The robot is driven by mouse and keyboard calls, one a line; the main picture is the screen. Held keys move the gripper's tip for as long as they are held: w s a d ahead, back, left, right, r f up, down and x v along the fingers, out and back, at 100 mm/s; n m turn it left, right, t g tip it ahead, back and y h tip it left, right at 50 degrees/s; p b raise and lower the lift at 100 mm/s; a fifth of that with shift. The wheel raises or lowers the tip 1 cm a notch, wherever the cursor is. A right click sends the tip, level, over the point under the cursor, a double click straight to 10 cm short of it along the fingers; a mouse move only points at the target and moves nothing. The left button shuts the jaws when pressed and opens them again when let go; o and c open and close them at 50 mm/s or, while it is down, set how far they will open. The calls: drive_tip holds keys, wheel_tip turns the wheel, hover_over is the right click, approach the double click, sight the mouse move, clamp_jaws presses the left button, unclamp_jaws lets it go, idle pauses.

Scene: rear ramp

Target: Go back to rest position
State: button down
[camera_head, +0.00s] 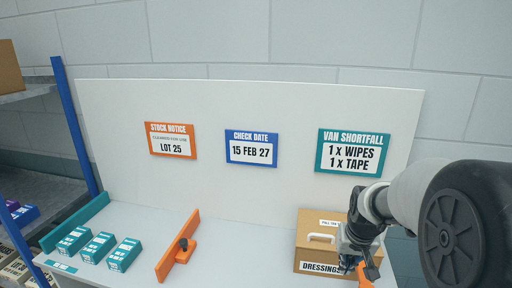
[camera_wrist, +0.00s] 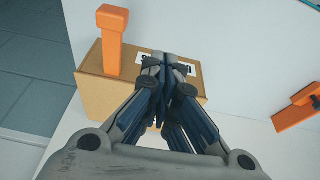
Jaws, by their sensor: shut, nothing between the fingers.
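My gripper (camera_head: 350,260) is shut and empty at the right of the head view, close to the cardboard box. In the wrist view its fingers (camera_wrist: 166,62) are together in front of the box. Whether my gripper touches the box is unclear.
An orange divider (camera_head: 178,246) with a dark knob stands on the white bench. Teal boxes (camera_head: 98,247) stand at its left. A blue-posted shelf (camera_head: 75,125) is at far left. A white back panel (camera_head: 250,105) carries three signs. The bench between divider and cardboard box is clear.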

drive_tip(key=s+a+r+n+t, duration=0.1)
drive_tip(key=s+a+r, duration=0.8)
drive_tip(key=s, duration=0.4)
drive_tip(key=s+a+n, duration=0.1)
drive_tip(key=s+a, duration=0.2)
drive_tip(key=s, duration=0.9)
drive_tip(key=shift+s+a+r+n+y+b, duration=0.2)
drive_tip(key=shift+a+n+y+b, duration=0.1)
drive_tip(key=shift+n+y+b, duration=0.1)
